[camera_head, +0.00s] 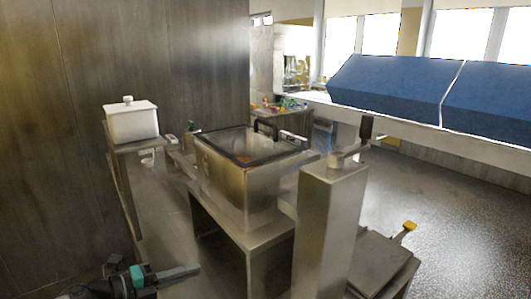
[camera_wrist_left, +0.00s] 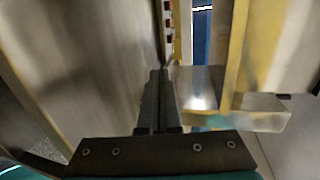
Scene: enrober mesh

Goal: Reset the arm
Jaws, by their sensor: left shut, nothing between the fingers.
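My left gripper (camera_head: 180,272) shows at the lower left in the head view, with a dark body, a teal band and its fingers pointing right. It is low, in front of and to the left of the steel machine, and apart from it in that view. In the left wrist view the two dark fingers (camera_wrist_left: 157,100) are together, with nothing seen between them. My right gripper does not show in either view.
A steel tank with a dark-rimmed lid (camera_head: 235,175) stands on a steel stand. A white lidded box (camera_head: 131,122) sits on a narrow stand at left. A steel column (camera_head: 328,230) is at front centre. Blue covers (camera_head: 395,85) hang at right. Open floor (camera_head: 465,200) lies at right.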

